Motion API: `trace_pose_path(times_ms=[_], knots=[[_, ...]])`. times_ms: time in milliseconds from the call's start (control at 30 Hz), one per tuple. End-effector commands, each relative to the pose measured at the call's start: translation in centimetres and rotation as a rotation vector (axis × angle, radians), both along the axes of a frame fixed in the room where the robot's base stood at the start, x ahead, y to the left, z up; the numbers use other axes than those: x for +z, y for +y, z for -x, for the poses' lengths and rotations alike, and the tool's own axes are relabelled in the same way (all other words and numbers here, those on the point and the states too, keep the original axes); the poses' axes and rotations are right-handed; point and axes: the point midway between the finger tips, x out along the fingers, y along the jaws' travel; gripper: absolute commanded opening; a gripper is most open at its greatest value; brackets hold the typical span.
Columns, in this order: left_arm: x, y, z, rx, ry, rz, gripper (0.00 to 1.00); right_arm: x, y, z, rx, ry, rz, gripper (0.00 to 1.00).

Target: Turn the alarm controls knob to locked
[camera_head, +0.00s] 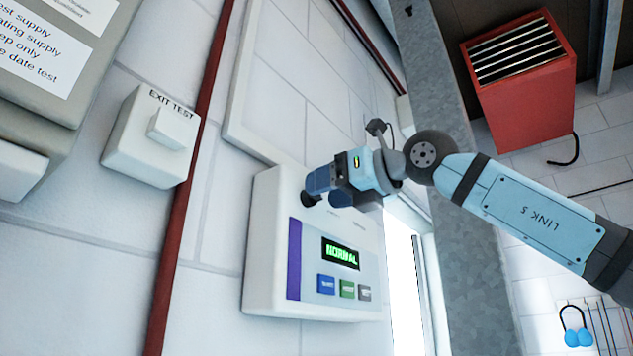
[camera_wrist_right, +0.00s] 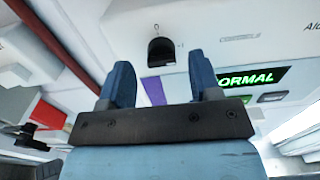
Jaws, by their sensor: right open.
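The alarm panel (camera_head: 262,240) is a white wall box with a green display (camera_head: 341,253) reading NORMAL and a row of coloured buttons below it. Its black knob (camera_head: 308,200) is at the upper part of the face, partly hidden by my right gripper (camera_head: 316,185). In the right wrist view the black knob (camera_wrist_right: 161,51) lies ahead, between the lines of the two blue fingers. The right gripper (camera_wrist_right: 160,66) is open there, with nothing between its fingers. I cannot tell whether a finger touches the knob. Its lettering is too small to read. My left gripper is not in view.
A white EXIT TEST box (camera_head: 135,135) is on the wall to the left, beside a red vertical pipe (camera_head: 187,180). A grey metal post (camera_head: 470,230) stands right of the panel. A red slatted unit (camera_head: 520,80) is at the upper right.

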Motion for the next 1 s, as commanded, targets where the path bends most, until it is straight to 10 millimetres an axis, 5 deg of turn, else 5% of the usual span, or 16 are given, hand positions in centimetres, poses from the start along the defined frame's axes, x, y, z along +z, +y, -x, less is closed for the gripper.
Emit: trace_pose_path(times_ms=[200,533,767,1000], knots=[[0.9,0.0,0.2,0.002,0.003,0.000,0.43,0.1,1.8,-1.4,-0.001,0.001,-0.001,0.58],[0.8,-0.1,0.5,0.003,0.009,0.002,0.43,0.0,2.1,-1.6,-0.001,-0.001,-0.001,0.58],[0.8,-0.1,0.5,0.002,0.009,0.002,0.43,0.0,2.1,-1.6,-0.001,-0.001,-0.001,0.10],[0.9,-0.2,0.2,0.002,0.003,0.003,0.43,0.0,2.1,-1.6,-0.001,-0.010,0.006,0.10]])
